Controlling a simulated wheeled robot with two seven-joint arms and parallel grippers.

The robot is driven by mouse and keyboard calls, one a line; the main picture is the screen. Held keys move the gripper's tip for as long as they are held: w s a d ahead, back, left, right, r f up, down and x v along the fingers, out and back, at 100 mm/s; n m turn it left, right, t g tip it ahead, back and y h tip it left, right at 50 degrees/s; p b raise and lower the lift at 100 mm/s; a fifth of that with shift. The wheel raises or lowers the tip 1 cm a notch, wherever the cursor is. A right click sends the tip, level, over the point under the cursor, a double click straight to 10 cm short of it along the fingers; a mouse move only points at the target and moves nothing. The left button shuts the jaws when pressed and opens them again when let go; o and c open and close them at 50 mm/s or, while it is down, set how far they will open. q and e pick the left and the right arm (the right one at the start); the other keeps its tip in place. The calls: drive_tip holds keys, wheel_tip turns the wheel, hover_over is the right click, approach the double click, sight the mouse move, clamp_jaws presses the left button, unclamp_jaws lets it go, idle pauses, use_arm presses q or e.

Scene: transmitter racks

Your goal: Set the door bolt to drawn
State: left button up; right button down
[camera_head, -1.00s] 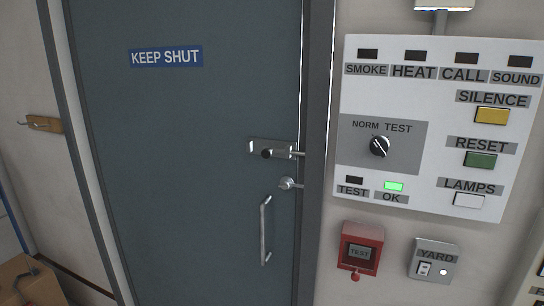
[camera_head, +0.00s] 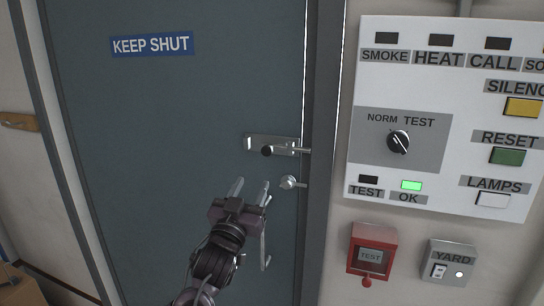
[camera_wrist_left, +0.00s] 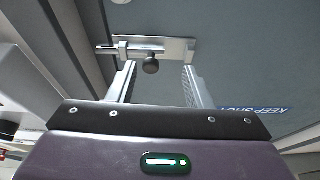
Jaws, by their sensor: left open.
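The door bolt (camera_head: 272,146) is a metal plate with a dark round knob (camera_head: 267,151) on the grey-blue door. Its rod sticks out to the right, to the door frame's edge. My left gripper (camera_head: 250,185) is open and empty, in front of the door and below the bolt in the head view. In the left wrist view, which is turned over, the bolt plate (camera_wrist_left: 176,47) lies beyond the fingers. The knob (camera_wrist_left: 151,65) appears between the two fingertips, and no contact is visible. My right gripper is not in view.
A round lock (camera_head: 289,182) sits below the bolt, and a vertical door handle (camera_head: 264,245) is partly behind my left gripper. To the right are the alarm panel (camera_head: 440,190), a red test box (camera_head: 372,250) and a yard switch (camera_head: 449,262).

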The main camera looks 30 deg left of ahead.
sight(266, 152)
use_arm(q)
drive_tip(key=shift+t+h, duration=0.3)
drive_tip(key=shift+t, duration=0.2)
drive_tip(key=w+r+p, duration=0.1)
drive_tip(key=w+r, duration=0.1)
drive_tip(key=w+r+p, duration=0.2)
drive_tip(key=r, duration=0.1)
drive_tip(key=shift+w+r, duration=0.35)
drive_tip(key=shift+w, duration=0.05)
drive_tip(key=shift+w+a+r+p, duration=0.1)
drive_tip(key=shift+w+a+p, duration=0.15)
drive_tip(key=shift+w, duration=0.4)
drive_tip(key=shift+c, duration=0.4)
clamp_jaws()
